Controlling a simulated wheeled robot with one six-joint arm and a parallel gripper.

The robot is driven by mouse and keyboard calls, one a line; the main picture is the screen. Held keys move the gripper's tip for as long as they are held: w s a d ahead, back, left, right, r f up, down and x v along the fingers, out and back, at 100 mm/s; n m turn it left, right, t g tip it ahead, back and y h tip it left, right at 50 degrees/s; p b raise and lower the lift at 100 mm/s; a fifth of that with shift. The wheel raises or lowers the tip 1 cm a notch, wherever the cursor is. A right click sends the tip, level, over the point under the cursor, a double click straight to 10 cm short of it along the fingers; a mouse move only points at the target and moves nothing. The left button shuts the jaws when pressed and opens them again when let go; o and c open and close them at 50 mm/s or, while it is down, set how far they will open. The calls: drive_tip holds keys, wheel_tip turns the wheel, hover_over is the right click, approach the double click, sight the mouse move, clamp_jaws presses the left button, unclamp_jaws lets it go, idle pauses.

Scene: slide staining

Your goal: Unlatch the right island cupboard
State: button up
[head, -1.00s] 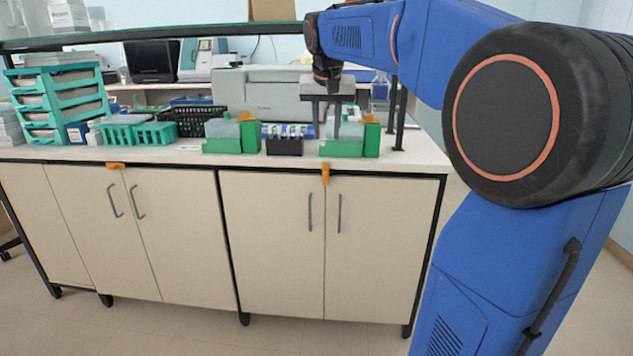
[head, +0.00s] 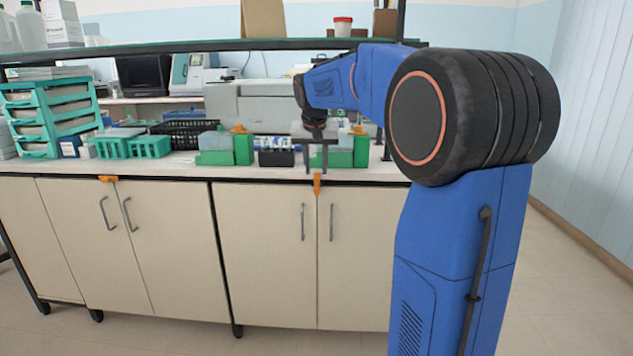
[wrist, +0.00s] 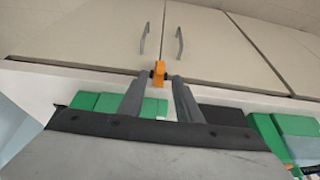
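The right island cupboard (head: 265,260) has two closed cream doors with grey upright handles. Its small orange latch (head: 317,184) hangs upright over the seam at the top of the doors. My gripper (head: 316,172) points down at the counter's front edge, just above the latch. Its two grey fingers are apart with nothing between them in the head view. In the wrist view, which looks upside down, the latch (wrist: 158,73) shows between and just beyond the fingertips (wrist: 160,78). I cannot tell whether the fingers touch it.
Green staining containers (head: 216,158) and a dark rack (head: 276,158) stand on the counter close to my gripper. The left cupboard (head: 75,240) has its orange latch (head: 108,179) lying flat. The floor before the doors is clear.

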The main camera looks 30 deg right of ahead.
sight(316, 183)
drive_tip(key=x, duration=0.6)
drive_tip(key=shift+w+d+f, duration=0.1)
drive_tip(key=shift+w+f, duration=0.05)
drive_tip(key=shift+f, duration=0.05)
drive_tip(key=shift+c, duration=0.3)
clamp_jaws()
